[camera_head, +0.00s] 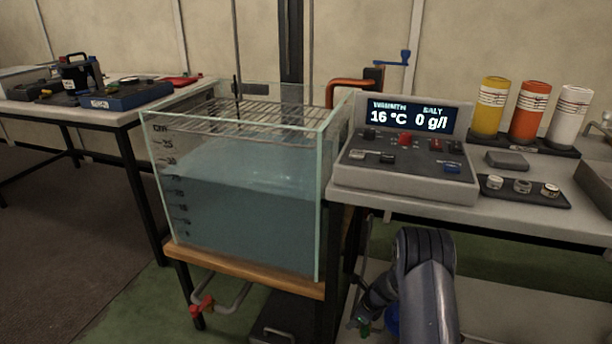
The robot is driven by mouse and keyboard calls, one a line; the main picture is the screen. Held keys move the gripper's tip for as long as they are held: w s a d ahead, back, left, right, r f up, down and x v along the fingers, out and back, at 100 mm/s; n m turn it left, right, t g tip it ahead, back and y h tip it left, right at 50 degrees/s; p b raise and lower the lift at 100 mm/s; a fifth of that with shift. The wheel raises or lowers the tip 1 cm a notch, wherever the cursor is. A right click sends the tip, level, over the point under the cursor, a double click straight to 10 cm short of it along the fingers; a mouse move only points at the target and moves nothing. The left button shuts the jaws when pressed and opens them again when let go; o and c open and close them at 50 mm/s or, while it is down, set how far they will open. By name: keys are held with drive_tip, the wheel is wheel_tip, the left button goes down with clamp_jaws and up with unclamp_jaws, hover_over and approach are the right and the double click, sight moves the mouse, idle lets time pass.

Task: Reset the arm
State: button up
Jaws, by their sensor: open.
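My arm shows at the bottom, right of centre, as a thick dark grey link bent over at its top. My gripper (364,314) is low and to the left of this link, in front of the space under the bench. It is small, dark and partly hidden by the arm, and its jaws are open. I see nothing held between them.
A glass tank (245,215) of water with a wire rack (255,117) stands on a wooden-topped stand left of the arm. A control console (405,165) reads 16 °C and 0 g/l. Yellow (489,107), orange (529,112) and white (568,115) canisters stand right.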

drive_tip(key=m+p, duration=0.1)
drive_tip(key=m, duration=0.1)
drive_tip(key=w+r+m+t+h+p, duration=0.1)
drive_tip(key=m, duration=0.1)
drive_tip(key=w+m+p, duration=0.1)
drive_tip(key=m, duration=0.1)
drive_tip(key=shift+d+r+t+h+p, duration=0.1)
drive_tip(key=shift+r+t+h+p, duration=0.2)
drive_tip(key=shift+t+h+p, duration=0.1)
idle(0.3)
